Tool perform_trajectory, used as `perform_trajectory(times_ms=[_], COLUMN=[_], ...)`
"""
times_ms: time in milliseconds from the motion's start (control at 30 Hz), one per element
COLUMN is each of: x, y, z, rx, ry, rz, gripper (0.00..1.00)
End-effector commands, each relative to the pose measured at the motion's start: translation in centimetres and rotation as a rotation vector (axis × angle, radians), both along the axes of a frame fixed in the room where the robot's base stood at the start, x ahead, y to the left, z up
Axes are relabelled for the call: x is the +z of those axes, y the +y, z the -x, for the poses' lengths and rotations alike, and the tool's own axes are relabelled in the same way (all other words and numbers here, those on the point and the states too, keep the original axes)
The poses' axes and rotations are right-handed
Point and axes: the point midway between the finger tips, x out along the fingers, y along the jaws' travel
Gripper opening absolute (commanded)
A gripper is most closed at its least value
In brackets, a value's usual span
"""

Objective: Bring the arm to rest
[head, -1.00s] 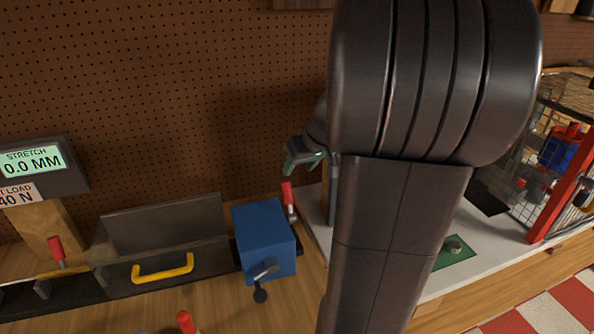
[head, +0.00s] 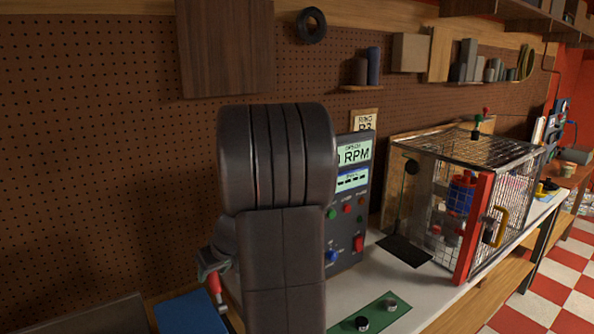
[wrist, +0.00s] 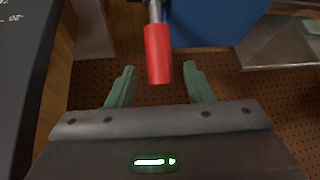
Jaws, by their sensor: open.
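My gripper (wrist: 158,88) is open in the wrist view, with its two green fingers apart. A red handle (wrist: 158,55) on a grey rod shows between and beyond the fingers. The fingers do not visibly close on it, and I cannot tell whether they touch it. In the head view my gripper (head: 212,262) shows small at the lower left, close to the red handle, partly hidden by my own dark arm. My arm stands folded up in the middle of that view.
A blue box (head: 185,314) is at the bottom left, beside the red handle. A control panel (head: 350,215) stands behind my arm. A wire cage with a red post (head: 473,230) and a green plate (head: 372,312) are to the right. The pegboard wall (head: 90,150) is behind.

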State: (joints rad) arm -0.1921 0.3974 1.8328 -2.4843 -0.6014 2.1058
Motion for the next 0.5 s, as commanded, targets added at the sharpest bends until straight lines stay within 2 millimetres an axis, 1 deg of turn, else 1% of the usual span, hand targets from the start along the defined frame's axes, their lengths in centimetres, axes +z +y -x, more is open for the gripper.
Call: perform_trajectory(times_ms=[33, 200, 300, 500], x=[-0.9, -2.6, -3.2, -3.7], y=[0.4, 1.2, 1.5, 1.7], z=[-0.2, -0.8, -1.1, -1.2], rx=[0.003, 0.002, 0.001, 0.001], ry=[0.004, 0.003, 0.002, 0.000], rz=[0.001, 0.001, 0.001, 0.001], gripper=[0.47, 0.47, 0.47, 0.47])
